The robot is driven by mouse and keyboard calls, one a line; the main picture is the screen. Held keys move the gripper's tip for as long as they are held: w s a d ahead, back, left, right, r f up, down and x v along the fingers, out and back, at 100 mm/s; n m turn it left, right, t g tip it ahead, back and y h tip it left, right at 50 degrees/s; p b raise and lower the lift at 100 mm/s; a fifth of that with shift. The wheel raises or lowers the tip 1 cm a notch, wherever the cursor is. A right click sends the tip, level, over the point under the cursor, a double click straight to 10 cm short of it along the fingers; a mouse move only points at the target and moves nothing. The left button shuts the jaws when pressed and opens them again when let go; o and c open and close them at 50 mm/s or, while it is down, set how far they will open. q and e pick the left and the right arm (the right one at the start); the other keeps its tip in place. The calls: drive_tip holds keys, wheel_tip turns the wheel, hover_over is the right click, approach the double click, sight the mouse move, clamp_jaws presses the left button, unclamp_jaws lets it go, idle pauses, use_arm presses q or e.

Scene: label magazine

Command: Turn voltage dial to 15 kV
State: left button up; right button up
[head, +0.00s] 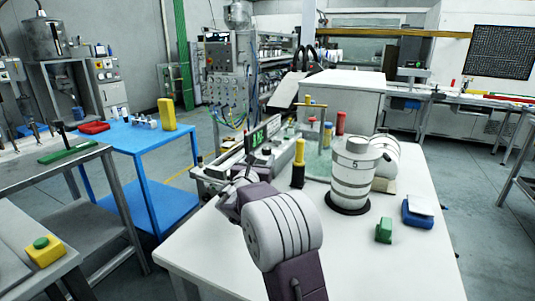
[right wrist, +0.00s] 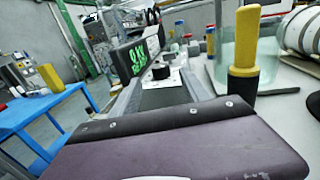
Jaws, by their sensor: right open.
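A black, round dial (right wrist: 161,71) sits on a white plate on the bench unit in the right wrist view. Beside it stands a dark display (right wrist: 139,58) with green digits, too small to read surely. The display also shows in the head view (head: 258,138), while the dial is not clear there, close to my gripper. My right gripper (head: 230,194) is open and empty at the near end of the unit. Its purple body fills the bottom of the right wrist view, short of the dial and apart from it. My left gripper is out of view.
A yellow-topped black-handled tool (head: 299,164) stands upright right of the unit, close to my right arm. A white ringed insulator (head: 353,175), a green block (head: 384,230) and a blue block (head: 418,214) stand farther right. The front of the white table (head: 375,270) is clear.

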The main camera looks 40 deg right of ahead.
sight(266, 148)
drive_tip(key=x, duration=0.8)
drive_tip(key=shift+s+f+p, duration=0.1)
drive_tip(key=shift+f+p, duration=0.05)
drive_tip(key=shift+p, duration=0.15)
clamp_jaws()
drive_tip(key=m+g+h+p, duration=0.1)
drive_tip(key=p, duration=0.1)
drive_tip(key=r+m+g+p, duration=0.1)
drive_tip(key=p, duration=0.2)
drive_tip(key=shift+r+g+h+p, duration=0.25)
drive_tip(key=shift+g+h+p, duration=0.05)
drive_tip(key=shift+h, duration=0.1)
drive_tip(key=m+g+p, duration=0.1)
drive_tip(key=p, duration=0.1)
drive_tip(key=m+g+h+p, duration=0.1)
drive_tip(key=g+p, duration=0.1)
drive_tip(key=shift+f, duration=0.3)
drive_tip(key=shift+f+m+g+h, duration=0.15)
drive_tip(key=shift+m+g+h, duration=0.15)
drive_tip(key=shift+g, duration=0.1)
drive_tip(key=shift+f, duration=0.15)
